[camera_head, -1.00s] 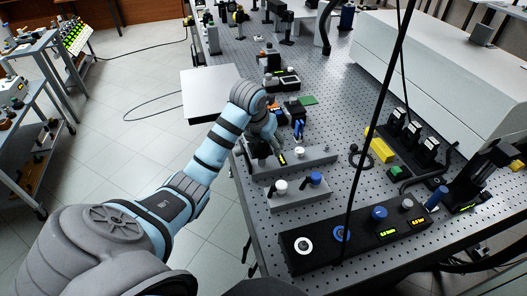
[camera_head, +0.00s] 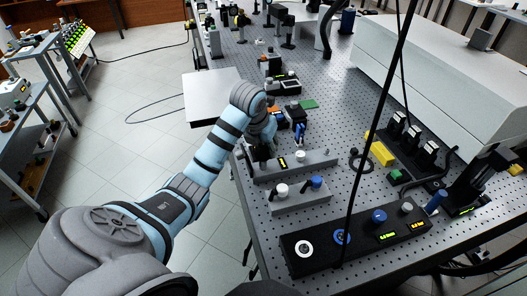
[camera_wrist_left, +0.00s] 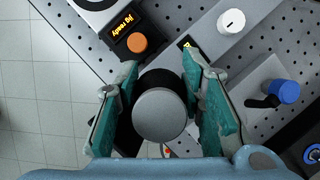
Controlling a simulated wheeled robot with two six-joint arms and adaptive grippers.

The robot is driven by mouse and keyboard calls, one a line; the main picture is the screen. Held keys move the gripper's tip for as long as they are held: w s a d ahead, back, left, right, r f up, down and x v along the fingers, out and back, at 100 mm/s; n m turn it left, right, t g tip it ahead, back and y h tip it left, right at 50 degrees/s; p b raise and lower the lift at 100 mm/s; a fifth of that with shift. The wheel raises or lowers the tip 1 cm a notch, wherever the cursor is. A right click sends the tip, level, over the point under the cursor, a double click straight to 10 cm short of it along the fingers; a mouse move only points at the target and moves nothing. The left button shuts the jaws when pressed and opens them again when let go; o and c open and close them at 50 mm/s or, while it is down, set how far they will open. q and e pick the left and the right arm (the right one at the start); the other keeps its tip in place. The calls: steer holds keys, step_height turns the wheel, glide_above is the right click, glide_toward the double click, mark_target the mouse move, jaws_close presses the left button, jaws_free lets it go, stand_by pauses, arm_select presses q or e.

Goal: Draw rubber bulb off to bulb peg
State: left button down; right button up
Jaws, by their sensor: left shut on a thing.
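My left gripper (camera_head: 262,152) is over the near-left edge of the perforated optical table, at the left end of a grey bar. In the left wrist view, its green-padded fingers (camera_wrist_left: 163,100) are shut on a round dark piece with a flat grey end (camera_wrist_left: 160,114), which I take to be the rubber bulb. The fingers press on its sides; what lies beneath it is hidden. In the head view the arm and gripper largely hide this piece. I cannot make out the bulb peg for certain. My right gripper is not in view.
A grey bar (camera_head: 322,158) carries a white knob and a display. A lower plate (camera_head: 299,201) holds white and blue knobs. An orange knob (camera_wrist_left: 137,43) is close to the left finger. A black console (camera_head: 357,244) lies nearer. A pale side shelf (camera_head: 208,92) stands left.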

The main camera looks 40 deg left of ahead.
arm_select(q)
steer(key=shift+r+p, duration=2.65)
steer(key=shift+r, duration=0.5)
steer(key=shift+f, duration=0.15)
